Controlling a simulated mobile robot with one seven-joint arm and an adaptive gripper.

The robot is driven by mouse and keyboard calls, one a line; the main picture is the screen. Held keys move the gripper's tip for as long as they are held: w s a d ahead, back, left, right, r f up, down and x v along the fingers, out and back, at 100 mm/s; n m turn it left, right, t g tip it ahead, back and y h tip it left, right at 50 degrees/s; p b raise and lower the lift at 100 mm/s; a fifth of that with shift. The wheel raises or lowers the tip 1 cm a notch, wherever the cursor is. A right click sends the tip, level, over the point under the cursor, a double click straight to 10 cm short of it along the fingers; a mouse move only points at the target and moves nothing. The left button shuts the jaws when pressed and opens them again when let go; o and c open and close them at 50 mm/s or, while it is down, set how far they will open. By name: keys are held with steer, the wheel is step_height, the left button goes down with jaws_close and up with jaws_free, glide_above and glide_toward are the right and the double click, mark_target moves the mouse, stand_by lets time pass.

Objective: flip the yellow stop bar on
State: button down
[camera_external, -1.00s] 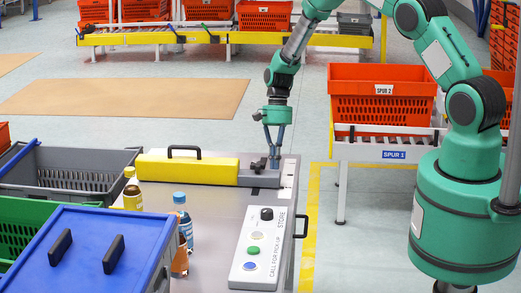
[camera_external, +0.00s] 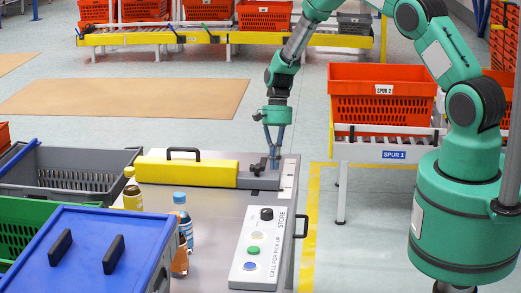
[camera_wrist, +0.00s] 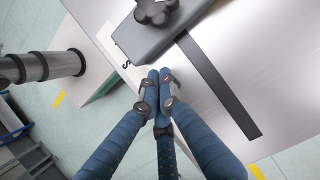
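My gripper (camera_external: 274,163) points down at this block near the worktop's far right corner. In the wrist view my gripper (camera_wrist: 159,78) has its fingertips together with nothing seen between them. They are close beside the grey block (camera_wrist: 160,38), which carries a black knob (camera_wrist: 156,11). I cannot tell whether they touch it. The yellow part is outside the wrist view.
A control panel (camera_external: 246,272) with a black knob and coloured buttons lies on the worktop's right side. Bottles (camera_external: 133,193) stand left of centre. A grey tote (camera_external: 60,178) and a blue lid (camera_external: 75,262) are at left. The worktop's middle is clear.

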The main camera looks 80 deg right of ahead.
steer(key=shift+d+r, duration=0.15)
steer(key=shift+d, duration=0.5)
steer(key=shift+d+r, duration=0.15)
steer(key=shift+d, duration=0.45)
steer(key=v, duration=0.9)
steer(key=shift+r, duration=0.25)
steer(key=shift+a, duration=0.1)
